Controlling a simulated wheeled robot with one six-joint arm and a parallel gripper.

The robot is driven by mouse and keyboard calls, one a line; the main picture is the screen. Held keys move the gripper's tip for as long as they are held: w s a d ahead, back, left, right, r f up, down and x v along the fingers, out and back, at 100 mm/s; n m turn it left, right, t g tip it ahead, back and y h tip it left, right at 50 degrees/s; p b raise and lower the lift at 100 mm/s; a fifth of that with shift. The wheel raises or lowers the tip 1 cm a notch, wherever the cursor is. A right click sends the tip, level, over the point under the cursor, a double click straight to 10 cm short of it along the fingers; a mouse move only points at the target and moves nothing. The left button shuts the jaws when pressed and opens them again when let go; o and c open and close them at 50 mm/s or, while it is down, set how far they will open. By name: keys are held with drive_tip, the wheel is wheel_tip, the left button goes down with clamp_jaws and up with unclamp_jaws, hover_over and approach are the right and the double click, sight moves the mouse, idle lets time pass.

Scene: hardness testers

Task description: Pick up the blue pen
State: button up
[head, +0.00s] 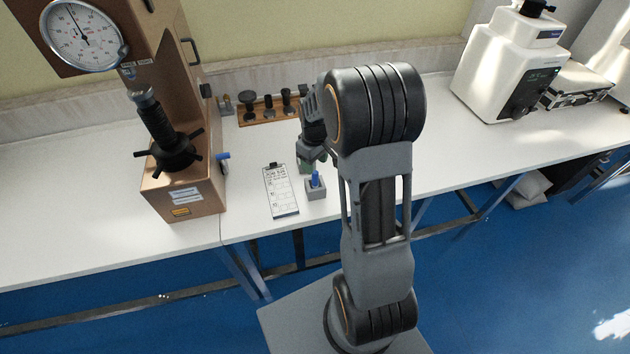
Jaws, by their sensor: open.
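The blue pen (316,178) stands upright in a small grey holder block (316,191) on the white bench, near its front edge. My gripper (311,162) is just behind and above the pen in the picture, pointing down toward the bench. It is open, and the pen stands apart from any grip that I can see. The fingertips are small and partly hidden, so I cannot tell their exact distance from the pen.
A clipboard with a sheet (281,190) lies left of the holder. A brown hardness tester (182,195) stands farther left. A wooden rack (262,121) with dark parts lies behind. A white tester (500,75) is at the right. The bench (440,150) right of my arm is clear.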

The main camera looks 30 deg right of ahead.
sight(315, 172)
drive_tip(key=shift+s+f+p, duration=0.15)
drive_tip(key=shift+f+p, duration=0.3)
drive_tip(key=shift+f, duration=2.4)
drive_tip(key=shift+c, duration=0.5)
clamp_jaws()
